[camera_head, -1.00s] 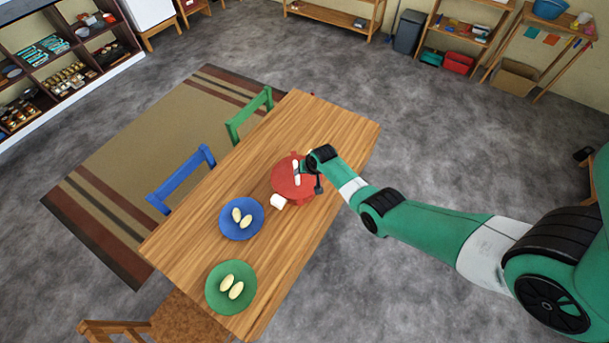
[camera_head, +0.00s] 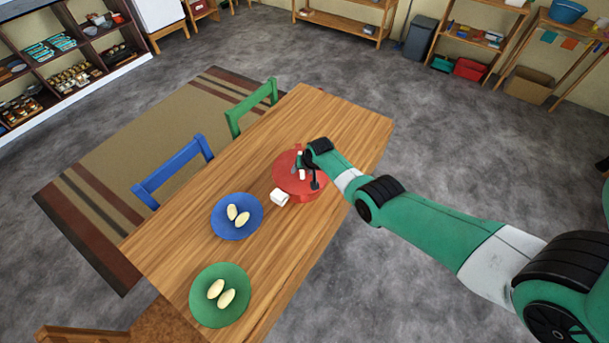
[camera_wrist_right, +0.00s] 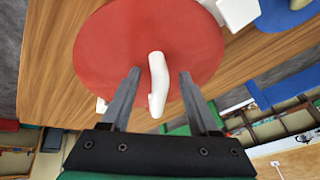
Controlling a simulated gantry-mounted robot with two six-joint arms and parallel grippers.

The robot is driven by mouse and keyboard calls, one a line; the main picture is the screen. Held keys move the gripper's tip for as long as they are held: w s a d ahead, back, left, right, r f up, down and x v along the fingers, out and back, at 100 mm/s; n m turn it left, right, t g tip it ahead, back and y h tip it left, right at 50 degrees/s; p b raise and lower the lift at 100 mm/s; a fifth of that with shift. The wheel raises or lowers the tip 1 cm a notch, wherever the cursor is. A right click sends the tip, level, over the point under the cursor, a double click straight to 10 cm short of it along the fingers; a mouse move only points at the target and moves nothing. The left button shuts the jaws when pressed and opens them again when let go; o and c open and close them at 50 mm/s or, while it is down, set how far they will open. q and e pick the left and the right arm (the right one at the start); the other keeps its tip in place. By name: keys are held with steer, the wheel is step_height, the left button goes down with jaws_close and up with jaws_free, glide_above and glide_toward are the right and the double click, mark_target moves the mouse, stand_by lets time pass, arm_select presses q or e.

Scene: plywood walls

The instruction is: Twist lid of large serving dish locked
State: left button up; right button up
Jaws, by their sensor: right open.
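The large serving dish (camera_head: 291,187) is red and round and stands on the wooden table, its lid (camera_head: 285,172) on top. In the right wrist view the red lid (camera_wrist_right: 105,45) fills the upper middle, with a slim white handle (camera_wrist_right: 157,80) across its centre. My right gripper (camera_wrist_right: 160,74) is open, one finger on each side of the handle, with visible gaps. In the head view my right gripper (camera_head: 308,172) is over the lid and hides part of it and the handle. My left gripper is not in view.
A white block-like object (camera_head: 280,197) sits beside the dish. A blue plate (camera_head: 225,230) and a green plate (camera_head: 206,311), each with two pale oval pieces, are nearer. Blue (camera_head: 172,172) and green (camera_head: 250,106) chairs line the left side. The table's far end (camera_head: 338,115) is clear.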

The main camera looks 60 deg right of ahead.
steer(key=shift+w+f, duration=0.1)
steer(key=shift+f, duration=0.05)
jaws_close()
stand_by(0.4)
steer(key=shift+w+f+m+b, duration=0.1)
steer(key=shift+w+m+b, duration=0.05)
steer(key=shift+m+b, duration=0.2)
steer(key=shift+w+a+m+g+h, duration=0.2)
steer(key=shift+w+m+g+h, duration=0.15)
steer(key=shift+m, duration=0.6)
